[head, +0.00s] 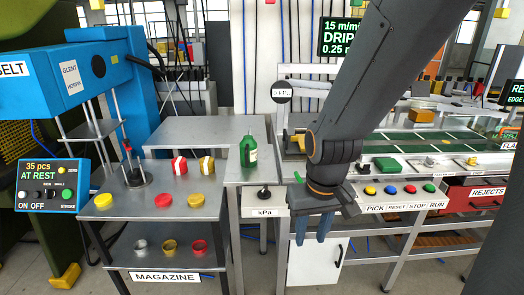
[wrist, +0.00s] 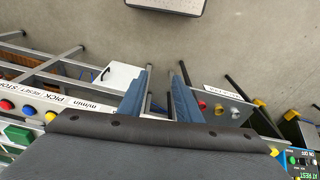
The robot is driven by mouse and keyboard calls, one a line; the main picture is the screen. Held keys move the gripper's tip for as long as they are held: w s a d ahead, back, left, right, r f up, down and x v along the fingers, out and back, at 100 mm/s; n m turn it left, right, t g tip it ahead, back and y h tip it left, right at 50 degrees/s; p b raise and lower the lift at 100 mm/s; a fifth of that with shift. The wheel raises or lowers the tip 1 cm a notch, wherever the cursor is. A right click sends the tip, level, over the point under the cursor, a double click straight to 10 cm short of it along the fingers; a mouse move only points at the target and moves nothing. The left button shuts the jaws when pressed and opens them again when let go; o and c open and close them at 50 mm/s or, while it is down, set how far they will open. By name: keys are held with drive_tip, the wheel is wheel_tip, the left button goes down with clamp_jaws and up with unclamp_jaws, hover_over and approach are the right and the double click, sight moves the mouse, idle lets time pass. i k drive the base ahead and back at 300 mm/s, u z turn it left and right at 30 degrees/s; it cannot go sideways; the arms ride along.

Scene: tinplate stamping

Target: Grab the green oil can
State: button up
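The green oil can (head: 249,151) stands upright on a grey metal table in the middle of the head view, with a white label on its front and a thin dark spout on top. My gripper (head: 312,238) hangs to the right of the can and lower in the picture, in front of the button panel, pointing down. In the wrist view my gripper (wrist: 166,68) has its two blue fingers apart with nothing between them. The can does not show in the wrist view.
Red-and-white (head: 179,166) and yellow-banded (head: 207,164) tins stand left of the can. The button panel (head: 400,198) and conveyor (head: 430,143) are at right, the blue press (head: 70,75) at left.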

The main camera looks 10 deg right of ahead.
sight(248, 146)
drive_tip(key=z, duration=0.35)
drive_tip(key=i, duration=1.2)
drive_tip(key=z, duration=0.05)
